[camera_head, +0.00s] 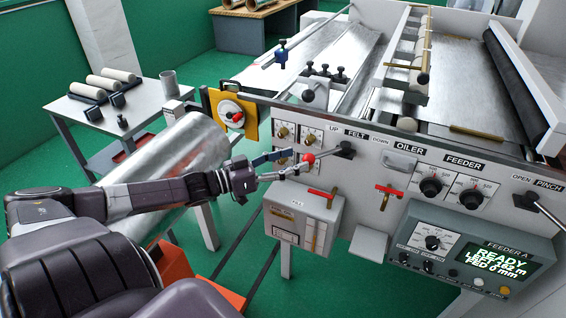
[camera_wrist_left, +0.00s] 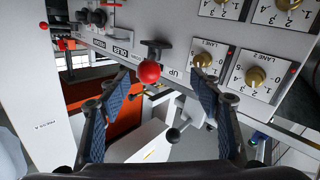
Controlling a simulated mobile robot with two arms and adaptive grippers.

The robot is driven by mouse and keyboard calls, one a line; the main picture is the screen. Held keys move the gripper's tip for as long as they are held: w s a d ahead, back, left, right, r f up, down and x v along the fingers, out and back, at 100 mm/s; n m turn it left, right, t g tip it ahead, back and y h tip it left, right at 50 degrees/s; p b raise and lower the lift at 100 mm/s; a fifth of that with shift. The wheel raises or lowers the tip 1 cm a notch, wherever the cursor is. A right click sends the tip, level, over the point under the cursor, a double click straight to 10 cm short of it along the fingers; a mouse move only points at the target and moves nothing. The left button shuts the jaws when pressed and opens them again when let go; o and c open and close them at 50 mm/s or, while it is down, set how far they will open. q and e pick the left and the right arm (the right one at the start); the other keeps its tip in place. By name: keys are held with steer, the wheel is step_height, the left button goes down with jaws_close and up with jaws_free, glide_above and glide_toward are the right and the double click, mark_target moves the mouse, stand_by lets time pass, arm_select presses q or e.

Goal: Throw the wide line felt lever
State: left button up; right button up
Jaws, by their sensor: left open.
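The felt lever has a red ball knob (camera_head: 308,157) on a short arm from a dark hub (camera_head: 345,149), under the printed words UP, FELT and DOWN on the grey machine panel. The lever points left, toward the UP side. My left gripper (camera_head: 284,165) is open and empty, with its fingertips just left of the knob. In the left wrist view the red knob (camera_wrist_left: 149,71) shows beyond and between the two spread blue-padded fingers (camera_wrist_left: 160,100). I cannot tell whether either finger touches it. My right gripper is out of view.
Brass dials (camera_head: 283,132) sit just left of the lever. A grey box (camera_head: 302,222) with a red handle juts out below. A red T-handle (camera_head: 389,190) and oiler and feeder knobs lie right.

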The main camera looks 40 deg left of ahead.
arm_select(q)
steer(key=shift+v, duration=1.25)
steer(key=shift+a, duration=0.1)
